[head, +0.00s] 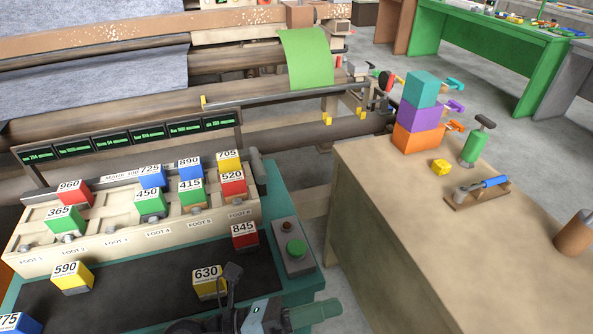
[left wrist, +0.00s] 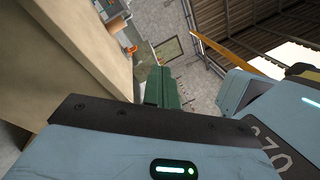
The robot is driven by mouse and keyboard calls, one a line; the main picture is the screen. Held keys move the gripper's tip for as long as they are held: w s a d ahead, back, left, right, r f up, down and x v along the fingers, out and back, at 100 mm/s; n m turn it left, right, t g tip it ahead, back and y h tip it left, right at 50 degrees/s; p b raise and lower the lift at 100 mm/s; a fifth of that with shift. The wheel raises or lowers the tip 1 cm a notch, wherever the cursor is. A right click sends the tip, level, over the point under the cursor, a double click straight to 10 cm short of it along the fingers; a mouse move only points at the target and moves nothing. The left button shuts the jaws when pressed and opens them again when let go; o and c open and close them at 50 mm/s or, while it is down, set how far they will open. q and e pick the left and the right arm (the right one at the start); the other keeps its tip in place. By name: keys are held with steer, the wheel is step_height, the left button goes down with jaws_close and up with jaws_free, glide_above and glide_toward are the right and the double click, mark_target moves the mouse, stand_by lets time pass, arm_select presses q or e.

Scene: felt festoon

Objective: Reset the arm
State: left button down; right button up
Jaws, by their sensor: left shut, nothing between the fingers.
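My left gripper (head: 318,312) is at the bottom middle of the head view, with green fingers pointing right. It is shut and empty, and sits in front of the green bench's near edge. In the left wrist view the shut green fingers (left wrist: 165,88) point away over open space, with nothing between them. My right gripper is in neither view.
Numbered blocks, such as the yellow 630 block (head: 208,284), stand on a dark mat (head: 140,285) and slotted rack. Right of them is a control box with green button (head: 296,250). The tan table (head: 430,240) holds stacked coloured boxes (head: 418,112) and tools.

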arm_select(q)
steer(key=w+a+f+n+t+y+p, duration=0.15)
steer(key=a+f+n+t+y, duration=0.5)
steer(key=n, duration=0.65)
steer(key=w+a+f+n+t+y, duration=0.2)
steer(key=a+f+n+t+y, duration=0.4)
steer(key=n, duration=0.8)
steer(key=s+a+f+n+g+y, duration=0.2)
steer(key=s+a+f+n+g, duration=0.2)
steer(key=s+f, duration=0.4)
steer(key=s+a+f+n+g+y, duration=0.3)
steer(key=s+a+f+n+g, duration=0.1)
steer(key=s+a+f+n, duration=0.3)
step_height(320, 180, down, 3)
steer(key=shift+s+a+r+n, duration=0.15)
steer(key=shift+s+r+n, duration=0.05)
steer(key=shift+s+n, duration=0.45)
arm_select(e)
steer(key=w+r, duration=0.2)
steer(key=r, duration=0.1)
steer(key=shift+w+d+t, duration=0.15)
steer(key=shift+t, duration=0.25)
arm_select(q)
steer(key=shift+w, duration=0.1)
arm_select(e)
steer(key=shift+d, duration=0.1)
